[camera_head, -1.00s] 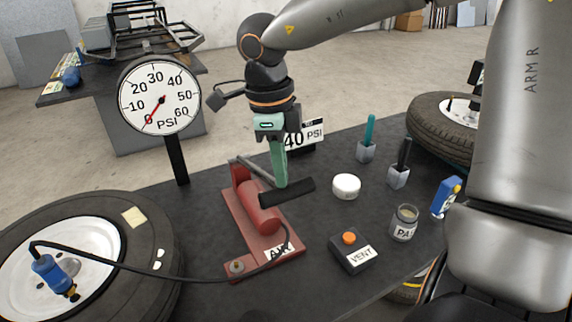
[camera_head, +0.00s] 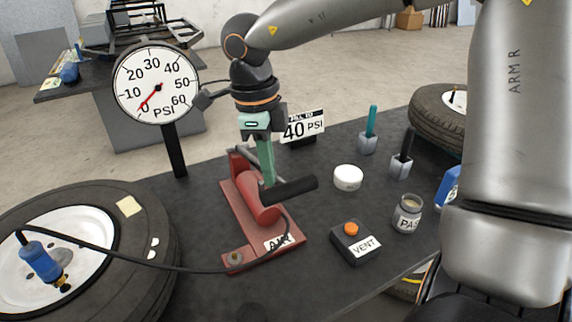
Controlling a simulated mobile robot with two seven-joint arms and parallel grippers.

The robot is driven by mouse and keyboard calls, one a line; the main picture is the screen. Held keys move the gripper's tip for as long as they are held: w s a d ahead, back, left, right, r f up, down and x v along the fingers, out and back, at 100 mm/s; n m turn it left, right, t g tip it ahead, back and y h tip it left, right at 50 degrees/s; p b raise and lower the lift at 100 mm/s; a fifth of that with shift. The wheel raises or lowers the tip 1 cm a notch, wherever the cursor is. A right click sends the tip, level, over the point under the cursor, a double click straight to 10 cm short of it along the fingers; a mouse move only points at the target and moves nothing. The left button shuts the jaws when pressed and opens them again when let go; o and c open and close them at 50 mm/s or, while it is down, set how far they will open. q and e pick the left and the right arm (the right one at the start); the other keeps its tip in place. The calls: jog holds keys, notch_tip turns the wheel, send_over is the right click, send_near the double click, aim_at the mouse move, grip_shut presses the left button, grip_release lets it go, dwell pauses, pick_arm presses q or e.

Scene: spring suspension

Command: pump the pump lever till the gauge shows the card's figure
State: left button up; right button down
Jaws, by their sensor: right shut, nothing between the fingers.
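The red pump (camera_head: 262,212) stands on the dark table, marked AIR. Its lever has a black handle (camera_head: 292,189), which sits low over the pump body. My right gripper (camera_head: 268,184) is shut and empty, pointing down at the left end of the handle; I cannot tell whether it touches. The round white gauge (camera_head: 157,72) stands at the back left, its red needle at about 0 PSI. The card (camera_head: 303,126) at the back reads 40 PSI. My left gripper is not in view.
A black VENT box (camera_head: 353,250) with an orange button stands right of the pump. A white tub (camera_head: 348,178), a labelled jar (camera_head: 408,214) and two brush holders are further right. A hose runs from the pump over the tyre (camera_head: 140,225) at left.

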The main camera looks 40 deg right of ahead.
jog(key=shift+w+a+r, duration=0.15)
jog(key=shift+w+a, duration=0.15)
jog(key=shift+w, duration=0.05)
notch_tip(320, 180, up, 12)
jog(key=w+p, duration=0.1)
jog(key=shift+a+r, duration=0.25)
jog(key=shift+a, duration=0.1)
jog(key=shift+w+f, duration=0.1)
